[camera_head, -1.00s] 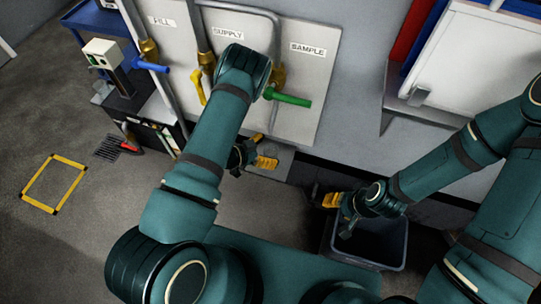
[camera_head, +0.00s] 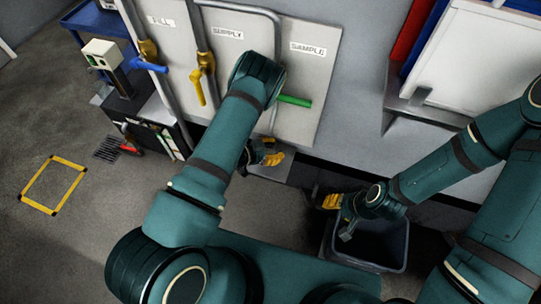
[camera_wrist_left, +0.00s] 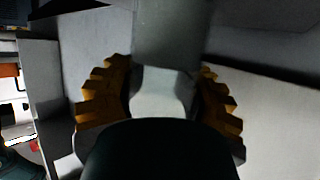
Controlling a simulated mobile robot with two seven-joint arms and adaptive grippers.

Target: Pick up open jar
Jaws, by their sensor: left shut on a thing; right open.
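My left gripper (camera_head: 265,157) is low in front of the wall panel, partly hidden behind my own arm in the head view. In the left wrist view its yellow fingers (camera_wrist_left: 160,98) are shut on a pale grey, smooth thing (camera_wrist_left: 163,92), which looks like the jar. Its mouth and contents cannot be made out. In the head view I cannot see the jar apart from the gripper. My right gripper (camera_head: 338,214) is open and empty over the near-left rim of a dark bin.
The dark bin (camera_head: 398,240) stands on the floor below my right arm. The panel (camera_head: 318,75) carries pipes with a blue handle (camera_head: 150,66), a yellow handle (camera_head: 196,87) and a green handle (camera_head: 294,100). A yellow floor square (camera_head: 53,184) lies on open floor at left.

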